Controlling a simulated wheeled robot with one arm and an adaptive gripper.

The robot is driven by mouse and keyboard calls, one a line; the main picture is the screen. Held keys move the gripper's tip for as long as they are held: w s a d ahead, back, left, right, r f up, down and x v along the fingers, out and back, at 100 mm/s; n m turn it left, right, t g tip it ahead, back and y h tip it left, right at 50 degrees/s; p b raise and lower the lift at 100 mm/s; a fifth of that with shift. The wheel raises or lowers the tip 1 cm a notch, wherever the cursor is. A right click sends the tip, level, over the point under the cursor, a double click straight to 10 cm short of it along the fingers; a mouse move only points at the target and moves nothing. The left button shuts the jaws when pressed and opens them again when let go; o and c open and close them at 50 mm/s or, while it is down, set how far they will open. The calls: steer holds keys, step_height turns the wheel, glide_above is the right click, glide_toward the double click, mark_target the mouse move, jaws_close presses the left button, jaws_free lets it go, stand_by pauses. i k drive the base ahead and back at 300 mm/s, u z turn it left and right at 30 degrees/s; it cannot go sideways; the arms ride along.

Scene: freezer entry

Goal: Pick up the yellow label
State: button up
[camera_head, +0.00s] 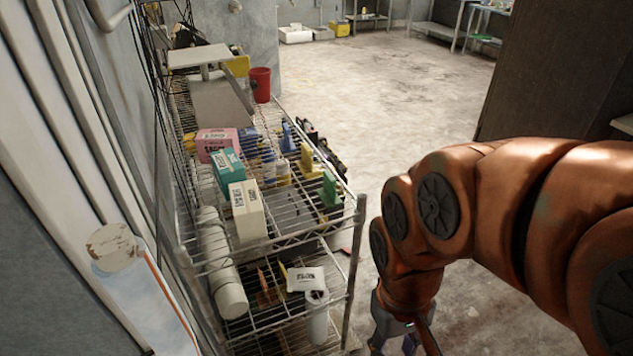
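Several small upright coloured pieces stand along the right side of the wire rack's upper shelf. A yellow one (306,158) stands between a blue one (287,137) and a green one (328,188); I cannot tell for certain that it is the yellow label. My gripper (402,348) is at the bottom edge, right of the rack and apart from the yellow piece. It points down and is partly cut off by the frame, so its fingertips and opening are not clear.
The wire rack (296,241) holds pink (216,143), teal (229,172) and white (247,211) boxes, with white rolls (219,260) on its left. A red cup (260,84) stands at its far end. A wall lies left; the concrete floor (400,105) beyond is mostly clear.

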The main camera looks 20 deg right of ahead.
mark_target(306, 165)
steer(key=k, duration=0.3)
steer(key=z, duration=1.8)
steer(key=i, duration=3.05)
steer(key=u, duration=4.1)
